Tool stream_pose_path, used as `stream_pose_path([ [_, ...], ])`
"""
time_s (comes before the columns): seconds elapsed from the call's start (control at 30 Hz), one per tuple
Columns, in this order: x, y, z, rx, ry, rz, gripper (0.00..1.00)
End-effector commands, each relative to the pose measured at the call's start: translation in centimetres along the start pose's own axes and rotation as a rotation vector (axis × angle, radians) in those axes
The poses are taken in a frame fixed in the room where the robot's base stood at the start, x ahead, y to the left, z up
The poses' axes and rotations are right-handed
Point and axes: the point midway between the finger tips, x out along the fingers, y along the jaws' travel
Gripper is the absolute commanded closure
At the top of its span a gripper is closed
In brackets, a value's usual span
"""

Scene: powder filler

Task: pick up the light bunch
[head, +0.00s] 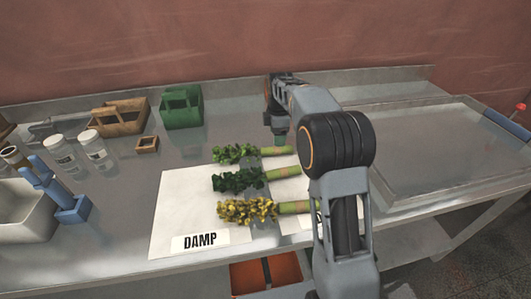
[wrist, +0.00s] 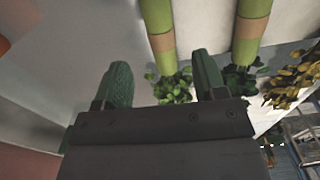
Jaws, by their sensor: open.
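Three leafy bunches with green stems lie side by side. The farthest has mid-green leaves (head: 235,153), the middle one dark green leaves (head: 238,180), the nearest yellow leaves (head: 248,211). My gripper (head: 280,139) is by the stem of the farthest bunch, partly hidden by my arm. In the wrist view my gripper (wrist: 164,80) is open with nothing gripped. The mid-green leaves (wrist: 172,87) show between its fingers, closer to the right one. The dark green leaves (wrist: 241,79) and yellow leaves (wrist: 293,82) are to the right.
A green box (head: 182,107), a brown box (head: 120,116), jars (head: 95,150) and a blue holder (head: 73,209) stand left. A metal tray (head: 455,185) is right.

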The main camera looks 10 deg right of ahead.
Motion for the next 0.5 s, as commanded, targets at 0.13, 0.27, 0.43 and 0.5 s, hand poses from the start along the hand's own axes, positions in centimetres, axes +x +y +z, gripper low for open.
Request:
stream_pose_path([
  [0.13,0.9,0.0,0.0,0.001,0.000,-0.001,0.35],
  [0.27,1.7,-0.1,0.1,0.001,0.000,-0.001,0.35],
  [0.43,4.0,-0.2,0.3,0.002,0.000,-0.002,0.35],
  [0.5,4.9,-0.2,0.3,0.001,0.000,-0.002,0.35],
])
